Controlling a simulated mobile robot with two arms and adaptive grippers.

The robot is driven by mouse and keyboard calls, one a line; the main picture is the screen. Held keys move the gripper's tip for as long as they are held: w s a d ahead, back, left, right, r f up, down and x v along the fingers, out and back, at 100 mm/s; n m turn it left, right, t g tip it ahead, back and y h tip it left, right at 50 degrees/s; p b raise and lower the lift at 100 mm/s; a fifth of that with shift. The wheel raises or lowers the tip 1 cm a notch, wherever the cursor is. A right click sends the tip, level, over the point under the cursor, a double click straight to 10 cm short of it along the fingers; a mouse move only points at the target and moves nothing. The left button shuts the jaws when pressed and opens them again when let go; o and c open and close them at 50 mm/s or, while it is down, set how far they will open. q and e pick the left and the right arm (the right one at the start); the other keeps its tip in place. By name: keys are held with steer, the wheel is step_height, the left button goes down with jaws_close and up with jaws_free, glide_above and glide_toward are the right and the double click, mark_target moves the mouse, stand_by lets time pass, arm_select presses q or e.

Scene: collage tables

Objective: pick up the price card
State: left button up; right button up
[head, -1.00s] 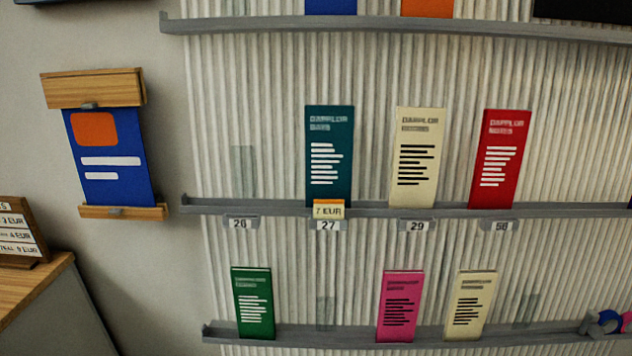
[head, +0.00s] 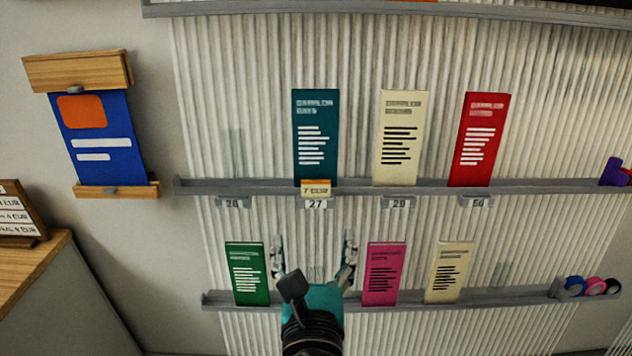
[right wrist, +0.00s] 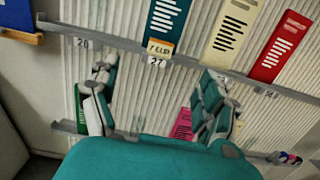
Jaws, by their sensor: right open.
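The price card (head: 316,188) is a small cream card with an orange top edge, reading "7 EUR". It stands at the shelf edge above the label 27, in front of the teal brochure (head: 315,135). It also shows in the right wrist view (right wrist: 159,48). My right gripper (head: 314,243) is open and empty, below the card in the head view, in front of the ribbed wall. In the right wrist view its fingers (right wrist: 160,85) are spread apart, with the card beyond and between them. My left gripper is not in view.
Cream (head: 401,135) and red (head: 482,138) brochures stand right of the teal one on the middle shelf (head: 250,187). The lower shelf holds green (head: 248,273), pink (head: 384,272) and cream (head: 448,272) brochures, with tape rolls (head: 592,286) at its right end.

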steer(key=p, duration=0.3)
glide_toward(316, 184)
steer(key=w, duration=0.5)
steer(key=shift+a+r, duration=0.1)
steer(key=shift+r, duration=0.15)
steer(key=w+p, duration=0.1)
steer(key=w, duration=0.1)
steer(key=w+p, duration=0.1)
steer(key=w, duration=0.1)
steer(key=shift+w+f, duration=0.2)
steer(key=shift+w, duration=0.2)
steer(key=shift+w+f, duration=0.1)
steer(key=shift+w, duration=0.2)
steer(key=c, duration=0.9)
